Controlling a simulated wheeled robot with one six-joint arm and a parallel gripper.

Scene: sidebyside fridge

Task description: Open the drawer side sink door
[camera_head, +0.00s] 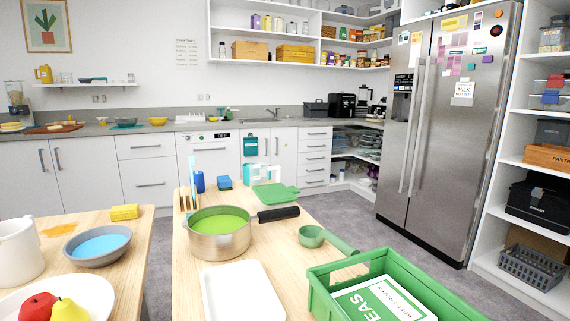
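The sink cabinet stands against the back wall under the sink (262,121) and faucet (273,113). Its white right door (288,148), beside a stack of narrow drawers (314,157), looks closed. A vertical handle is near that door's left edge. The left sink door (248,162) has a teal towel (251,145) hanging on it and also looks closed. The lower parts of the doors are partly hidden by things on the near table. My gripper is not in view.
A wooden table (186,290) with a pot (221,232), green crate (385,285) and white tray (240,292) lies between me and the cabinets. A second table (120,262) is at left. Grey floor (345,213) is free before the steel fridge (445,120).

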